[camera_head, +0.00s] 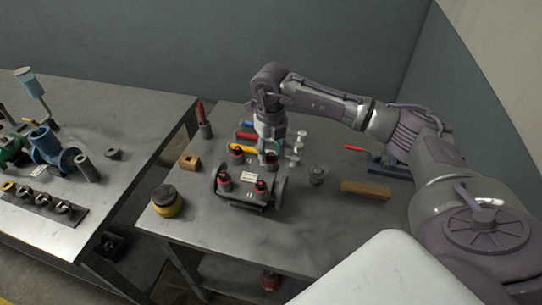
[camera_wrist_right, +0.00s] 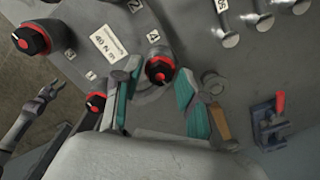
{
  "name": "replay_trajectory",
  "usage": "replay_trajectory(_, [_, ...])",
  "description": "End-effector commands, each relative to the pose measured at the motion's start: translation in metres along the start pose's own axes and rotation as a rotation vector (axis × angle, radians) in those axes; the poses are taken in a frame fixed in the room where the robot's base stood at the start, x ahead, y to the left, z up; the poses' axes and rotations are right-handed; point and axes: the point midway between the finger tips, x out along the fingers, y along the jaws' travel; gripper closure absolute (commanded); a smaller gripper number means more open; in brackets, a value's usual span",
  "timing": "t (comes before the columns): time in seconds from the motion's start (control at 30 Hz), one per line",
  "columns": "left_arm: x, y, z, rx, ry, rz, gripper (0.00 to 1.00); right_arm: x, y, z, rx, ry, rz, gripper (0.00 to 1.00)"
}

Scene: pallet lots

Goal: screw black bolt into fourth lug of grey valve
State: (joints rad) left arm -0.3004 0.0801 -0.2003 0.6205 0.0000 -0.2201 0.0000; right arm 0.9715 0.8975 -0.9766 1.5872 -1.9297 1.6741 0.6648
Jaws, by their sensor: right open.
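The grey valve (camera_head: 240,199) stands on the right table in the head view, with several black bolts with red collars upright on it. My right gripper (camera_wrist_right: 158,92) is over its far side. In the right wrist view its teal fingers are open, on either side of a black bolt (camera_wrist_right: 160,69) beside the label 4. I cannot tell whether they touch it, and the bolt's lower end is hidden. Other black bolts (camera_wrist_right: 32,39) show on the valve (camera_wrist_right: 78,16) in that view. A grey claw at its left edge appears to be my left gripper (camera_wrist_right: 45,93); its jaws are unclear.
Several silver bolts (camera_wrist_right: 263,22) stand behind the valve. A blue clamp with a red handle (camera_wrist_right: 269,122) is nearby. A yellow-and-black round container (camera_head: 167,201) and wooden block (camera_head: 190,162) are at left; a wooden bar (camera_head: 366,190) is at right. The front tabletop is clear.

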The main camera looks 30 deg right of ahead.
Motion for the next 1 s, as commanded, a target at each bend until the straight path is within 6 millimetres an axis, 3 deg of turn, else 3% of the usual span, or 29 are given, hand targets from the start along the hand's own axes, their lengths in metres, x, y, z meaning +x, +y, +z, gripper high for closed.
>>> replay_trajectory(0.2, [0.023, 0.000, 0.002, 0.000, 0.000, 0.000, 0.60, 0.004, -0.001, 0.001, -0.406, -0.003, -0.001, 0.58])
replay_trajectory(0.7, [0.057, 0.001, 0.005, 0.000, 0.000, 0.000, 0.60, 0.002, -0.001, 0.000, -1.298, -0.001, -0.002, 0.58])
replay_trajectory(1.0, [0.057, 0.001, 0.005, 0.000, 0.000, 0.000, 0.60, -0.001, 0.000, 0.000, -1.408, 0.000, -0.001, 0.58])
